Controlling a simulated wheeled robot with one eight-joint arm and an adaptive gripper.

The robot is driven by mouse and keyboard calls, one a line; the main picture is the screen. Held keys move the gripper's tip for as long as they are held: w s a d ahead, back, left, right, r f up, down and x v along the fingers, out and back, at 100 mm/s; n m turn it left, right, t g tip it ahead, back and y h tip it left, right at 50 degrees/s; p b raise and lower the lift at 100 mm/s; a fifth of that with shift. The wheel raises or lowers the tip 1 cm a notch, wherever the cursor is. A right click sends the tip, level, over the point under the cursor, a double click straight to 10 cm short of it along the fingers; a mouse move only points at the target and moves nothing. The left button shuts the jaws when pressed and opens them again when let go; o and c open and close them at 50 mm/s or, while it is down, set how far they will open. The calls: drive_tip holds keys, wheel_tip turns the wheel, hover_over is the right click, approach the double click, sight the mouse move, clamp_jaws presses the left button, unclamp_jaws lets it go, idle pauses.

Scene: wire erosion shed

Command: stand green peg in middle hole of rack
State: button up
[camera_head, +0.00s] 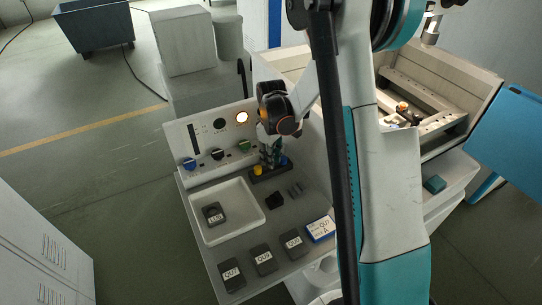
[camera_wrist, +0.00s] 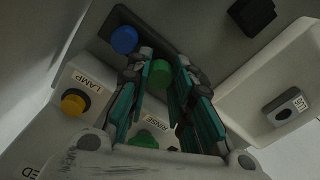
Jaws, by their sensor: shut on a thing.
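The green peg (camera_wrist: 160,75) shows its round top between the fingers in the wrist view. My gripper (camera_head: 270,158) is shut on it, above the middle part of the dark rack (camera_head: 271,173); the fingers also show in the wrist view (camera_wrist: 158,95). The rack shows there too (camera_wrist: 118,19). A blue peg (camera_wrist: 124,39) stands at one end of the rack, and a yellow peg (camera_head: 257,170) at the other end in the head view. The middle hole is hidden by the fingers and peg; I cannot tell whether the peg's lower end is in it.
A control panel (camera_head: 208,138) with several knobs stands close behind the rack. A white tray (camera_head: 229,230) holding a labelled grey tile (camera_head: 213,213) lies to the left. A black block (camera_head: 275,200) sits in front. Several labelled tiles lie along the bench's front edge.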

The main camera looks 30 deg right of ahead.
drive_tip(key=shift+f, duration=0.5)
drive_tip(key=o, duration=1)
drive_tip(key=shift+c, duration=0.2)
wheel_tip(320, 180, up, 12)
